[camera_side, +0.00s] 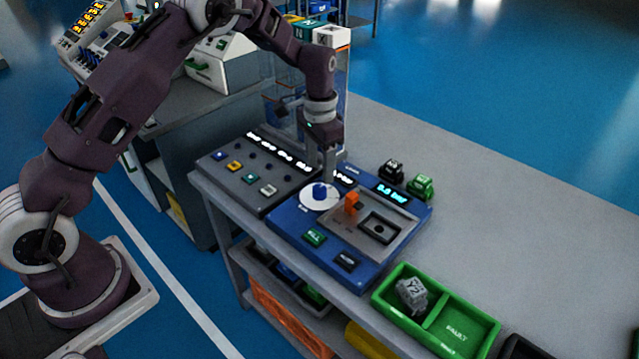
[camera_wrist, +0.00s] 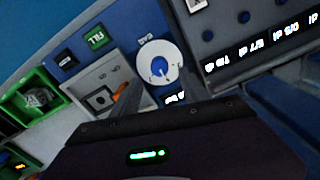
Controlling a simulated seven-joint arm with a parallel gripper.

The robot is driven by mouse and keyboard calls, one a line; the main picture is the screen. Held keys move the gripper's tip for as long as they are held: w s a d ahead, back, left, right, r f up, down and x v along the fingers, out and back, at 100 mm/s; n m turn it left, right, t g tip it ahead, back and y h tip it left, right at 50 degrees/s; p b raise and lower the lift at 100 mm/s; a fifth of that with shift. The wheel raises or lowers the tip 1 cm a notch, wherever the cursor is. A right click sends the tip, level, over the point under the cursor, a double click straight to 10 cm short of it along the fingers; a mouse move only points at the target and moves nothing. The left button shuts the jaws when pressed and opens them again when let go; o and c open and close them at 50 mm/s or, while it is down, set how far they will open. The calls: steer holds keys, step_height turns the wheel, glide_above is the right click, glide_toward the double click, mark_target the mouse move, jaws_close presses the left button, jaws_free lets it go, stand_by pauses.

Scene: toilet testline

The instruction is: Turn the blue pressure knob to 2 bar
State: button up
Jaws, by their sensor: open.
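The blue pressure knob (camera_side: 319,190) stands on a round white dial on the blue test panel (camera_side: 290,226). The knob also shows in the wrist view (camera_wrist: 159,68), with the white dial around it. The panel's display (camera_side: 393,195) glows cyan and seems to read 0.0 bar, though the digits are small. My gripper (camera_side: 328,170) points down just above and behind the knob, apart from it as far as I can tell. Its jaws are open and hold nothing that I can see.
An orange part (camera_side: 352,203) stands up on the panel right of the knob, close to my gripper. A grey panel with buttons (camera_side: 255,175) lies to the left. A green tray (camera_side: 437,312) holds a grey block (camera_side: 411,292). Black and green pieces (camera_side: 420,186) sit behind. The table's right side is clear.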

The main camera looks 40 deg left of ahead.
mark_target(320, 188)
step_height(320, 188, down, 6)
steer(key=shift+r, duration=0.1)
jaws_close()
